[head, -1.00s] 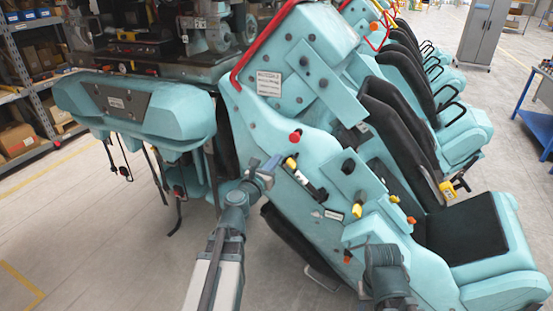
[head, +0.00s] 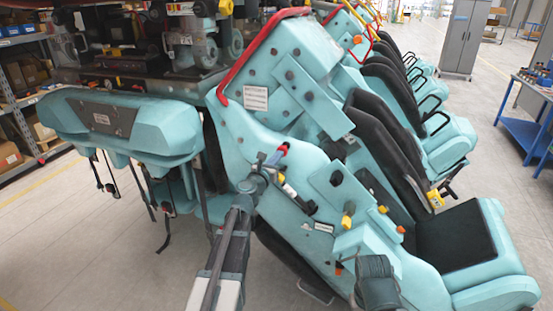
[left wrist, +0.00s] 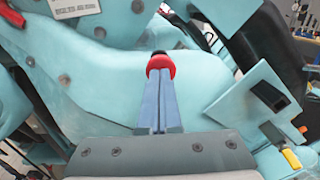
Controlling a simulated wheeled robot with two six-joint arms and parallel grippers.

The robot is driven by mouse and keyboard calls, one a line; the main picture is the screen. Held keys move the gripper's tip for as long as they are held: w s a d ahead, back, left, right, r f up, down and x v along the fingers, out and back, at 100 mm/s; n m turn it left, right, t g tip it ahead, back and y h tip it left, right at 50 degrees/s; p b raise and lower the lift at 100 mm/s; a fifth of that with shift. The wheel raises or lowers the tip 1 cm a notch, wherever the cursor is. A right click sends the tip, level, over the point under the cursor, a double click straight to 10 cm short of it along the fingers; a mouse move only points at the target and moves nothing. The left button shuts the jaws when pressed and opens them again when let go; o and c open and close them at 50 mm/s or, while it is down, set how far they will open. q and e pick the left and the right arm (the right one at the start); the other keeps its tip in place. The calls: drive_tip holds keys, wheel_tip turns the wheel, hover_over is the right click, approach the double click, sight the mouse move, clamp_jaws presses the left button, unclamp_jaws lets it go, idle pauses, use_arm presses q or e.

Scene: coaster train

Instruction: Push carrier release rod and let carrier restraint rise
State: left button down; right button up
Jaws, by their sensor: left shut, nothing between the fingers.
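The release rod shows as a red knob with a dark end (left wrist: 161,64) on the teal carrier's side; it also shows in the head view (head: 283,148). My left gripper (head: 276,158) is shut and empty, its blue fingertips (left wrist: 160,80) at the knob. They appear to touch it, but the exact contact is hidden. A black padded part (head: 385,135) stands tilted above the black seat (head: 455,240); I cannot tell for sure that it is the restraint. A dark part of my right arm shows at the lower right, without visible fingers.
A red bar (head: 250,52) runs along the carrier's upper edge. More carriers stand behind.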

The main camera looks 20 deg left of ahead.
use_arm(q)
drive_tip(key=shift+w, duration=1.5)
drive_tip(key=shift+s+r, duration=0.1)
use_arm(e)
drive_tip(key=shift+s, duration=0.1)
use_arm(q)
drive_tip(key=shift+s, duration=0.15)
drive_tip(key=s, duration=1.4)
drive_tip(key=shift+a, duration=0.35)
use_arm(e)
drive_tip(key=shift+s+a, duration=0.15)
drive_tip(key=shift+a, duration=0.1)
